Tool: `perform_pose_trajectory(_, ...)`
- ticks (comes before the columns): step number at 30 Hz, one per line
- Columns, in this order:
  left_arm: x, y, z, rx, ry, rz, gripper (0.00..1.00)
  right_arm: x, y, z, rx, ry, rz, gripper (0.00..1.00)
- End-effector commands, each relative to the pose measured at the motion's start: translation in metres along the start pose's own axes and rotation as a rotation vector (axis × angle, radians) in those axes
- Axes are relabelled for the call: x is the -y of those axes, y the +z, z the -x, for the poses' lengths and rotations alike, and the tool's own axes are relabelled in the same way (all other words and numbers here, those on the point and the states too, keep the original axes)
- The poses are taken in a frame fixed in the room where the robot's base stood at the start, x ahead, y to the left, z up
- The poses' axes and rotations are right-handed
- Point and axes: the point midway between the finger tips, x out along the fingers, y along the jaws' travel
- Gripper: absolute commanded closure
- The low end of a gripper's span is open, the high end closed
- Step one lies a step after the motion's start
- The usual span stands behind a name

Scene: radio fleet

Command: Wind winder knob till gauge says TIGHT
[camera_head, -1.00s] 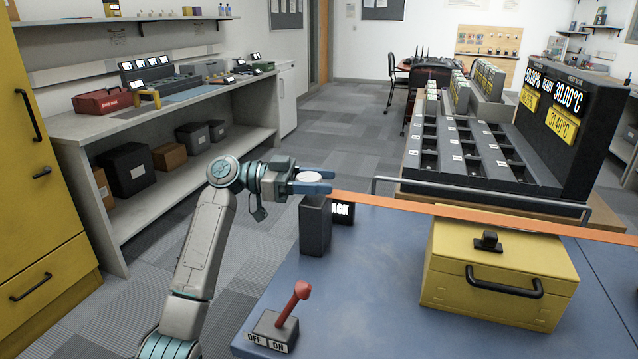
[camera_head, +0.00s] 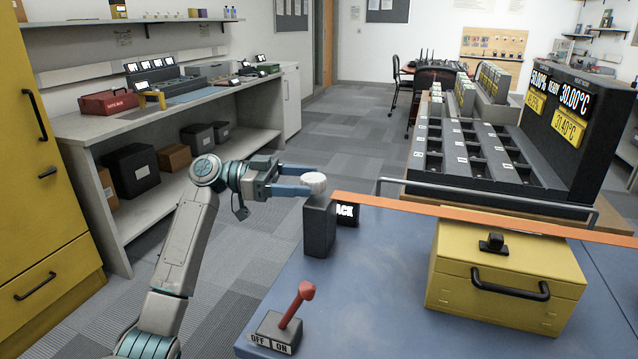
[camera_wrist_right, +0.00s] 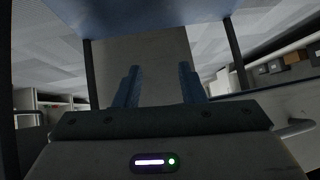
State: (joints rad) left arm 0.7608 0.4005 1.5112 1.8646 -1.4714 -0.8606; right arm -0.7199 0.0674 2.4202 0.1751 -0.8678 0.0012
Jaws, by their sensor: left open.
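The winder knob (camera_head: 314,182) is a small white round cap on top of a dark upright block (camera_head: 319,228) at the far left corner of the blue table. The gauge (camera_head: 346,214) is a black sign behind the block; only "ACK" in white letters shows, and the block hides its left part. My left gripper (camera_head: 307,181) is open just left of the knob, its blue fingertips close to the knob's side; whether they touch it I cannot tell. In the right wrist view my right gripper (camera_wrist_right: 159,72) is open with nothing between its fingers.
An orange strip (camera_head: 450,210) runs right from beside the knob, above a yellow box (camera_head: 505,290). A red-handled OFF/ON switch (camera_head: 277,331) stands at the near left of the blue table (camera_head: 385,300). A dark slotted rack (camera_head: 465,165) stands behind a grey rail.

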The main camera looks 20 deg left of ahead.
Motion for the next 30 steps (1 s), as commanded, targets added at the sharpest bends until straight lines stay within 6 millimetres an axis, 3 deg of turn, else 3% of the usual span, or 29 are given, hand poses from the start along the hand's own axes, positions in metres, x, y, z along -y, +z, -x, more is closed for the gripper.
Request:
perform_pose_trajectory(3,0.000,0.001,0.026,0.003,-0.003,0.001,0.32,0.000,0.003,-0.001,-0.015,-0.003,-0.007,0.64)
perform_pose_trajectory(10,0.000,0.001,0.055,0.001,-0.001,0.001,0.32,0.002,0.006,-0.001,-0.034,-0.007,-0.020,0.64)
perform_pose_trajectory(30,0.000,0.000,0.060,-0.001,0.000,0.000,0.32,0.002,0.004,-0.003,-0.040,-0.009,-0.023,0.64)
